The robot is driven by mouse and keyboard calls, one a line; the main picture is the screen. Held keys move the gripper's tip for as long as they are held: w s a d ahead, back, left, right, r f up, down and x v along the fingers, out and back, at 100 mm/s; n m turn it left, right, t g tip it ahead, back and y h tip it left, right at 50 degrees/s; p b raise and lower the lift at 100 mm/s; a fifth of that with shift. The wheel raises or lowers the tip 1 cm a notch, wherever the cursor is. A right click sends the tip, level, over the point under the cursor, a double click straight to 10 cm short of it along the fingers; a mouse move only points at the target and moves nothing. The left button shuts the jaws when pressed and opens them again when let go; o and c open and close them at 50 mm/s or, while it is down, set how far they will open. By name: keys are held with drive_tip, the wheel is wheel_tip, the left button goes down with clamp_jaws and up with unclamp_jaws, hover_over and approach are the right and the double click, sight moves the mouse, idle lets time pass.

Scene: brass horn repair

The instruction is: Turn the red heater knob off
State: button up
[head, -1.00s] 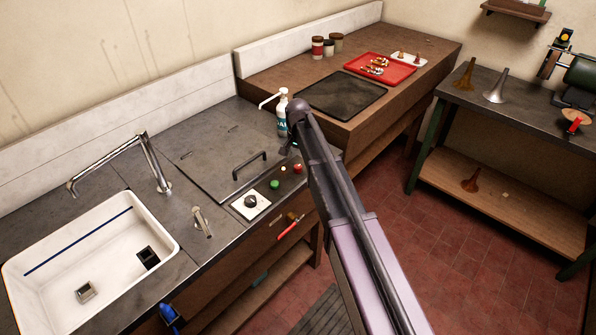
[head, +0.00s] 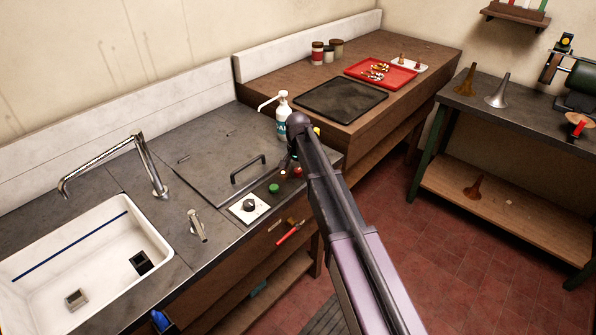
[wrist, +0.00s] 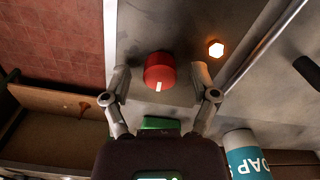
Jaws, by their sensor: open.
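The red heater knob (wrist: 160,70) shows in the wrist view as a round red cap with a white mark on its near side. It sits on the grey counter. My gripper (wrist: 161,84) is open, with one finger on each side of the knob and a gap on both sides. Nothing is held. In the head view the knob (head: 298,172) is a small red spot beside my arm, and my arm hides part of the gripper there.
A lit orange lamp (wrist: 216,49) is right of the knob. A green button (wrist: 158,124) is partly hidden by my gripper. A soap bottle (wrist: 246,158) stands close by. A lidded panel with a black handle (head: 248,170) and a white dial plate (head: 240,213) are nearby.

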clamp_jaws()
drive_tip(key=shift+n, duration=0.4)
drive_tip(key=n, duration=0.6)
drive_tip(key=shift+n, duration=0.4)
drive_tip(key=n, duration=0.4)
drive_tip(key=shift+d+n, duration=0.1)
drive_tip(key=shift+n, duration=0.2)
drive_tip(key=n, duration=0.4)
drive_tip(key=shift+n, duration=0.3)
